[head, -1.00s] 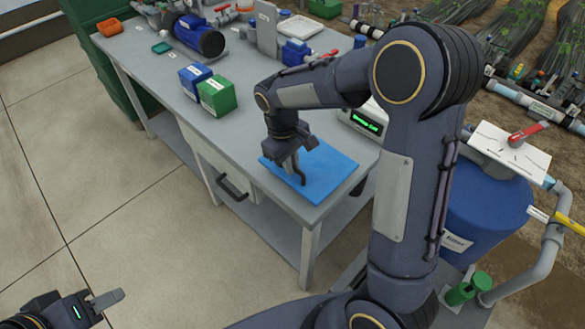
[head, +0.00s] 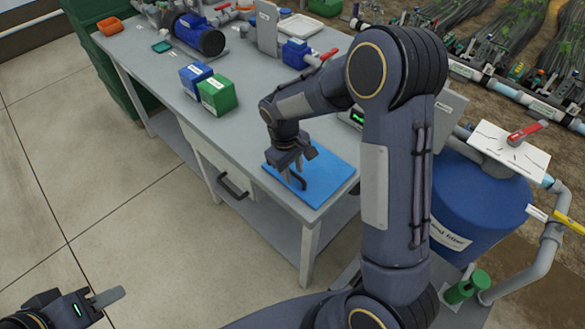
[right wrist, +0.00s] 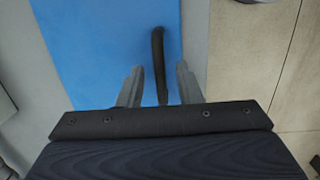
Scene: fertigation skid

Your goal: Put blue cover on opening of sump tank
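The blue cover (head: 333,180) is a flat square sheet lying on the near end of the grey table. It also fills much of the right wrist view (right wrist: 110,40). A dark upright handle (right wrist: 157,50) stands on it, near its edge. My right gripper (head: 293,172) is low over the cover. Its fingers (right wrist: 159,85) are open, one on each side of the handle, with gaps showing. My left gripper (head: 108,298) is at the lower left, far from the cover; its opening is unclear. A blue tank (head: 470,205) stands right of the table; I cannot tell if it is the sump tank.
A blue box (head: 195,78) and a green box (head: 217,95) stand on the table (head: 225,135) behind my gripper. A pump (head: 198,35) is farther back. Floor at left is clear.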

